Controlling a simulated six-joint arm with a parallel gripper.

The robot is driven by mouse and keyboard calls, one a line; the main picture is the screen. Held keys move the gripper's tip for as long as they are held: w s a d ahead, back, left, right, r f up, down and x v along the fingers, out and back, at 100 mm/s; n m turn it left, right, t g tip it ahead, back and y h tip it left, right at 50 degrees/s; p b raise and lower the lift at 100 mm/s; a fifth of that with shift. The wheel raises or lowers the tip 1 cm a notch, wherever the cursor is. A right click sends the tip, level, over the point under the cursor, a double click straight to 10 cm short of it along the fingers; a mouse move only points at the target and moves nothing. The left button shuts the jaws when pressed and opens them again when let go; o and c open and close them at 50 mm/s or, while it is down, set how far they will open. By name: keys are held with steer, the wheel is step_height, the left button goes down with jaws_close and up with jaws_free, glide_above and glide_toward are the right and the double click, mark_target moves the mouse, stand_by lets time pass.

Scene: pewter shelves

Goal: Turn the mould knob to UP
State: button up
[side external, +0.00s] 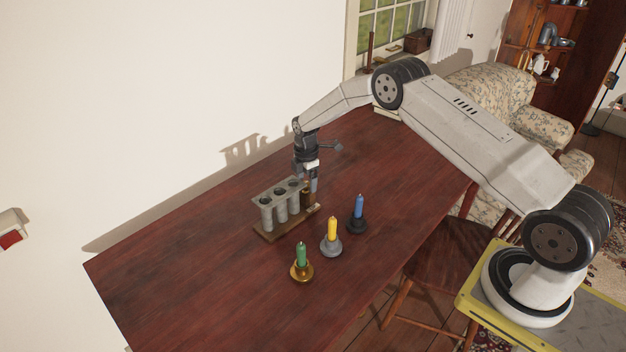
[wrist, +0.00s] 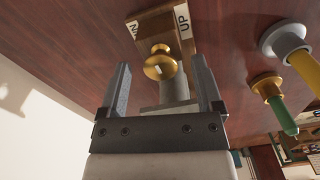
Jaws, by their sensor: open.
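The pewter mould (side external: 281,208), a row of grey tubes on a wooden base (side external: 272,235), stands upright on the table. In the wrist view its brass knob (wrist: 160,63) shows at the end of the mould, with a small pale mark on it. A white UP label (wrist: 182,20) lies to the right of the knob, and another label (wrist: 132,29), partly readable, lies to the left. I cannot tell for certain which label the mark faces. My gripper (wrist: 160,72) is open, one finger on each side of the knob, with gaps visible. It points down at the mould's right end (side external: 309,186).
A green candle (side external: 301,254), a yellow candle (side external: 332,230) and a blue candle (side external: 359,207) stand in holders in front of the mould. The table (side external: 190,270) is bare at left. A wall runs behind; a chair (side external: 435,265) stands at right.

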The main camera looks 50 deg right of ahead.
jaws_close()
steer(key=shift+m, duration=0.8)
jaws_free()
steer(key=shift+r, duration=0.15)
